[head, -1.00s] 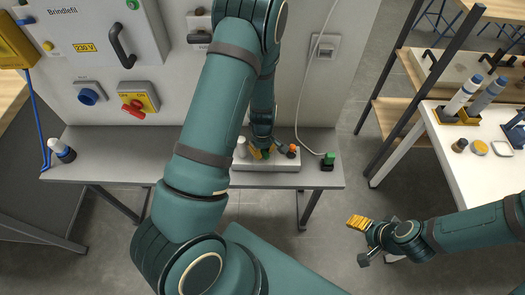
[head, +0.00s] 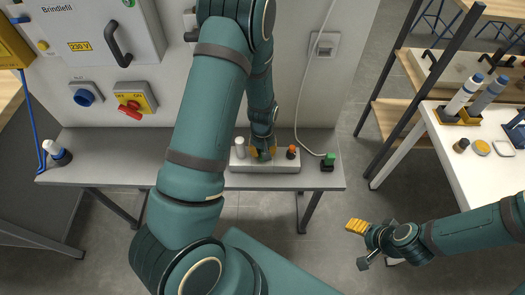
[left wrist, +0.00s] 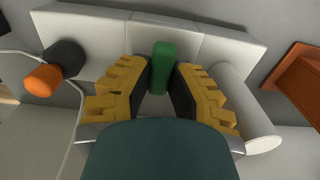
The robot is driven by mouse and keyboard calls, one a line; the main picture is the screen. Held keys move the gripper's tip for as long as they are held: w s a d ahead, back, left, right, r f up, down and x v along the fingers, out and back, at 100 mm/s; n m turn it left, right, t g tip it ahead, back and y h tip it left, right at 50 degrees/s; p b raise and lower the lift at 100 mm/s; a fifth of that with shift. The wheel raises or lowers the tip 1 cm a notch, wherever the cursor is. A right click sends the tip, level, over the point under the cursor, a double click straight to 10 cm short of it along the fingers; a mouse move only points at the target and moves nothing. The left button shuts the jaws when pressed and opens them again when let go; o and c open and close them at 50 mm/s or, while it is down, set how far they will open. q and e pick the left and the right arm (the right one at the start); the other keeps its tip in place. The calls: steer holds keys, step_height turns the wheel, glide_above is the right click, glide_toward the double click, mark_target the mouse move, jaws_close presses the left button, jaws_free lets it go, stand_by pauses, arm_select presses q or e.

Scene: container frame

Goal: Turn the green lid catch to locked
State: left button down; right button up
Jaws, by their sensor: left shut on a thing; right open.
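The green catch (left wrist: 162,66) stands between the yellow fingers of my left gripper (left wrist: 159,88) in the left wrist view. The gripper is shut on it. In the head view my left gripper (head: 263,153) reaches down onto the white box (head: 250,167) on the grey shelf; there the fingers and wrist largely hide the catch. How far the catch is turned cannot be read clearly. My right gripper (head: 363,242) is open and empty over the floor at the lower right, away from the box.
A white cylinder (left wrist: 248,112) and an orange-and-black knob (left wrist: 52,72) flank the catch. A green-and-black plug (head: 328,161) with a white cable lies at the shelf's right end. The shelf's left half (head: 115,155) is mostly clear. A wall panel with switches stands behind.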

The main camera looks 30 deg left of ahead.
stand_by(0.4)
arm_select(q)
steer(key=c, duration=0.9)
jaws_free()
steer(key=shift+o, duration=0.2)
step_height(320, 180, up, 12)
